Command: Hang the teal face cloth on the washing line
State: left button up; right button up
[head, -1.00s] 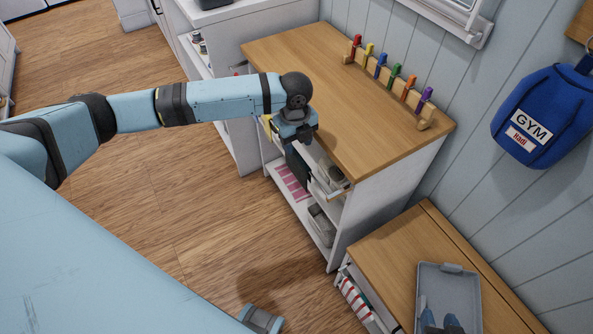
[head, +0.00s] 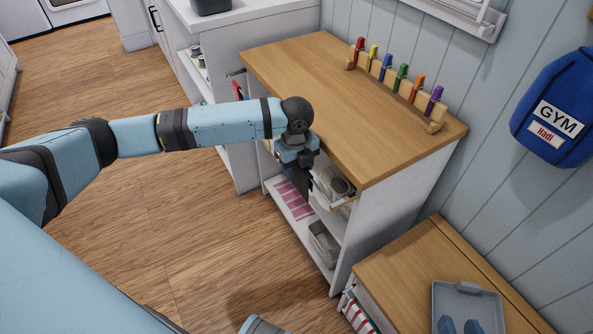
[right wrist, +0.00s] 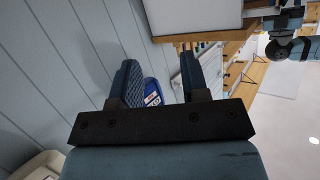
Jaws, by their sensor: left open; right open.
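I cannot make out the teal face cloth or a washing line in either view. My left gripper (head: 304,184) points down in front of the open shelves of the wooden-topped unit (head: 300,75), below the edge of its top. It is open, and I see nothing held in it.
Grey folded items (head: 335,183) lie on the upper shelf, with a grey item (head: 323,243) and pink striped cloth (head: 294,200) below. A blue GYM bag (head: 556,110) hangs on the wall. A grey tray (head: 468,296) sits on the low bench (head: 420,265). Floor (head: 150,220) is clear.

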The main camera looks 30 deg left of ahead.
pick_arm(q)
grip_shut()
jog(key=shift+r+p, duration=0.65)
jog(key=shift+p, duration=0.1)
jog(key=shift+r, duration=0.2)
pick_arm(e)
jog(key=shift+s+d+f+g+h, duration=0.3)
jog(key=shift+s+f+g, duration=0.1)
jog(key=shift+s+f, duration=0.15)
pick_arm(q)
jog(key=shift+r+p, duration=0.1)
jog(key=shift+p, duration=0.25)
jog(key=shift+r, duration=0.1)
pick_arm(e)
jog(key=shift+f, duration=0.1)
pick_arm(q)
jog(key=shift+r+p, duration=0.2)
jog(key=shift+p, duration=0.2)
jog(key=shift+r+p, duration=0.4)
jog(key=shift+p, duration=0.1)
pick_arm(e)
jog(key=shift+s+d+f, duration=0.1)
jog(key=shift+d, duration=0.4)
pick_arm(q)
jog(key=shift+r+p, duration=0.35)
jog(key=shift+p, duration=0.05)
pick_arm(e)
jog(key=shift+f+g, duration=0.15)
jog(key=shift+g, duration=0.15)
